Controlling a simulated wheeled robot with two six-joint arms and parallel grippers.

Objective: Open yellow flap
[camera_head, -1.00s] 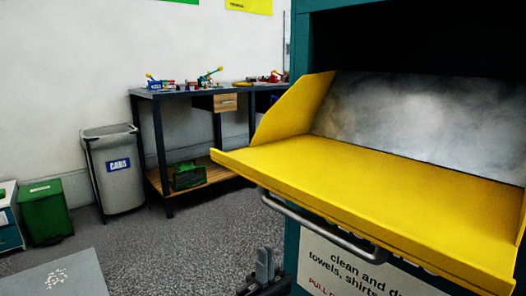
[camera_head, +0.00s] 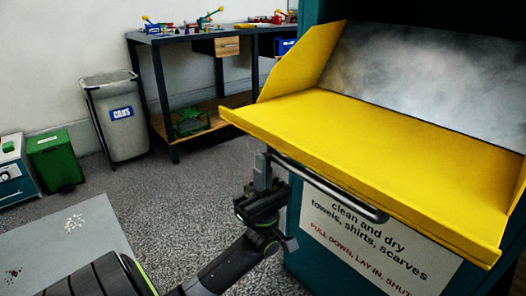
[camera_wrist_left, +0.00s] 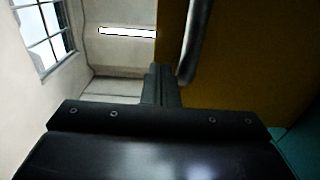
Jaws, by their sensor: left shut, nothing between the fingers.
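The yellow flap (camera_head: 350,130) is tilted down and open on the front of a teal drop-off bin (camera_head: 310,225), with the grey inner chute showing behind it. A metal bar handle (camera_head: 330,187) runs under the flap's front edge. My left gripper (camera_head: 262,165) is shut and empty, pointing up beside the left end of the handle, just below the flap. In the left wrist view the shut fingers (camera_wrist_left: 160,85) stand left of the handle (camera_wrist_left: 194,45), with the flap's underside (camera_wrist_left: 240,60) behind. I cannot tell whether they touch the handle. My right gripper is not in view.
A grey cans bin (camera_head: 118,125) and a dark workbench (camera_head: 185,36) with toys stand at the back left. A green bin (camera_head: 53,155) is at the far left.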

